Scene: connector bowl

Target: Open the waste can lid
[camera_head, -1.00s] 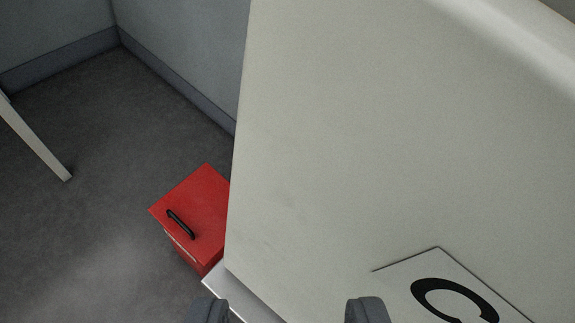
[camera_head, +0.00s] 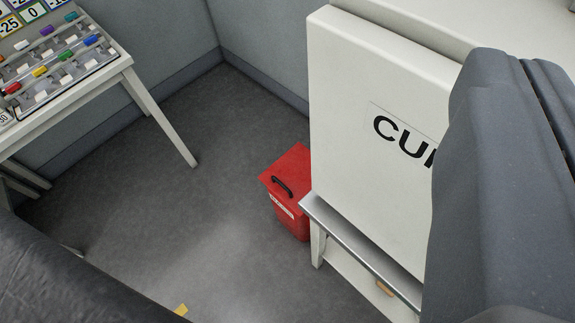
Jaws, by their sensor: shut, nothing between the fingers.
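The waste can (camera_head: 288,222) is a small red box on the floor, left of a white cabinet and near the wall. Its red lid (camera_head: 297,164) lies flat and shut on top, with a black bar handle (camera_head: 282,186). A pale label (camera_head: 282,206) is on its front. The cabinet's left edge hides part of the can's right side. My gripper's fingers do not show in this view.
The white cabinet (camera_head: 345,110), partly lettered, stands over a metal-edged ledge (camera_head: 345,240) at the right. Large dark grey shapes fill the right side and lower left. A white table (camera_head: 95,95) with coloured switches is at upper left. Open grey floor (camera_head: 200,220) lies between.

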